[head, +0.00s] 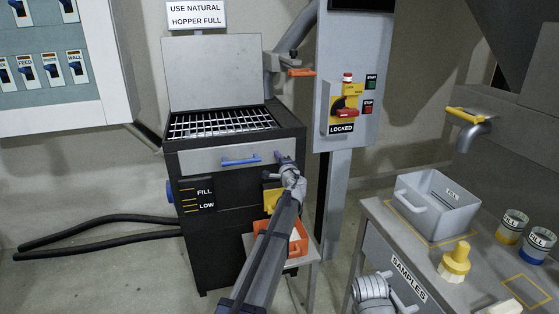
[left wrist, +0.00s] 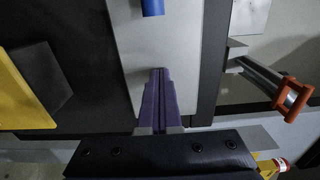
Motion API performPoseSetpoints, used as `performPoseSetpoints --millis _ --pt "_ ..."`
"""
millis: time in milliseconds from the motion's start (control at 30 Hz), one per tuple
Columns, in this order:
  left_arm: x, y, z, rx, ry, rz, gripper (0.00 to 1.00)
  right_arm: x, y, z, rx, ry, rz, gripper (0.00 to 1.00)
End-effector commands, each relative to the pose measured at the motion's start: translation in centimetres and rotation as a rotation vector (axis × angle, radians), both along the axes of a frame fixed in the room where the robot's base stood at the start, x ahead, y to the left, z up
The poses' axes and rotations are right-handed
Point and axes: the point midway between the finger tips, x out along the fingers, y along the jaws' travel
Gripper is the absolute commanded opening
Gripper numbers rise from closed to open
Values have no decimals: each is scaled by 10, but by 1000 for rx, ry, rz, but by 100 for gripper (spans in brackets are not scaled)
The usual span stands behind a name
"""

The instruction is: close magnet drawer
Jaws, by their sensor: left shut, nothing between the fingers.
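The magnet drawer appears to be the light grey front panel (head: 200,161) with a blue bar handle (head: 240,161), set in the dark hopper machine below its grate. In the head view it looks close to the machine face; I cannot tell whether a gap remains. My left gripper (head: 282,157) is shut and empty at the panel's right end, right of the handle. In the left wrist view its purple fingers (left wrist: 160,78) lie together before the grey panel (left wrist: 135,45), with the blue handle (left wrist: 152,8) above. I cannot tell whether they touch. My right gripper's fingers do not show.
Below the panel are a yellow part (head: 273,200) and an orange bin (head: 297,242). A lockout post (head: 345,60) stands right of the machine. At right a bench (head: 400,235) holds a grey tray (head: 412,206), a yellow knob-like object (head: 455,262) and jars.

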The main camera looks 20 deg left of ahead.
Motion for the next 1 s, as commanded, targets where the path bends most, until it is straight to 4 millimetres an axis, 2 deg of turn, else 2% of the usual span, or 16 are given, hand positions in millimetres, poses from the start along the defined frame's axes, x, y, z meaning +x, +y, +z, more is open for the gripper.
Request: performPoseSetpoints --millis 133,267,700,1000 --pt "-4 -1 0 0 0 0 0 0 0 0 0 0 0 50" --pt "-18 -7 0 0 0 0 0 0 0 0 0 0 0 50" --pt "-93 -54 0 0 0 0 0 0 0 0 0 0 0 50" --pt "-114 -69 0 0 0 2 0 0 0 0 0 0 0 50"
